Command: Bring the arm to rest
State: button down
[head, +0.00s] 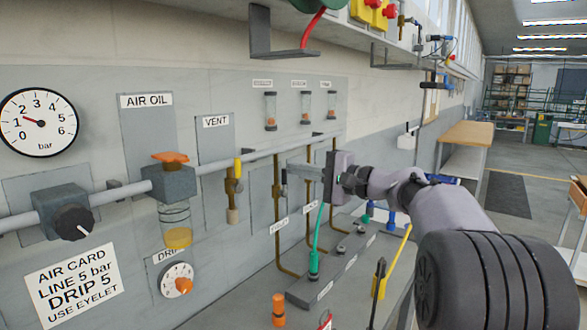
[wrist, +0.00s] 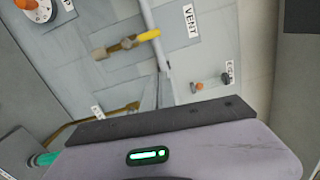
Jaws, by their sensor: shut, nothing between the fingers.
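My arm reaches in from the right in the head view. My gripper (head: 287,172) points left toward the wall panel, and its fingers are together with nothing between them. Its fingertips are in front of the pipe run, to the right of the brass vent valve (head: 232,186) with a yellow handle. The gripper body (wrist: 165,150) fills the bottom of the wrist view, with a green light on it. There the vent valve's yellow handle (wrist: 148,35) shows above, apart from the gripper. Whether the fingers touch the pipe cannot be told.
The grey air pipe (head: 262,154) runs along the wall, with an oil bowl (head: 175,225) and a gauge (head: 38,122) at left. Brass tubes (head: 277,210) stand below the gripper. A bracket shelf (head: 285,53) juts out above. Open floor (head: 535,205) lies at right.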

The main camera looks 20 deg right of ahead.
jog(key=shift+a, duration=0.1)
jog(key=s+a+f+n+g+h, duration=0.2)
jog(key=s+a+f+g, duration=0.15)
jog(key=s+a, duration=0.5)
jog(key=s+a+f+n+g+h, duration=0.1)
jog(key=s+a+f+g+h, duration=0.15)
jog(key=s+a+f, duration=0.6)
jog(key=s+d+f+n+h, duration=0.1)
jog(key=s+f, duration=0.2)
jog(key=s, duration=0.4)
jog(key=s+d+f+n+g+h, duration=0.1)
jog(key=s+f, duration=0.3)
jog(key=s, duration=0.4)
jog(key=s+d+f+n+g+h, duration=0.1)
jog(key=s+d+f+h, duration=0.2)
jog(key=s, duration=0.5)
jog(key=shift+s+d+f+n, duration=0.25)
jog(key=shift+f+n, duration=0.15)
jog(key=shift+f, duration=0.35)
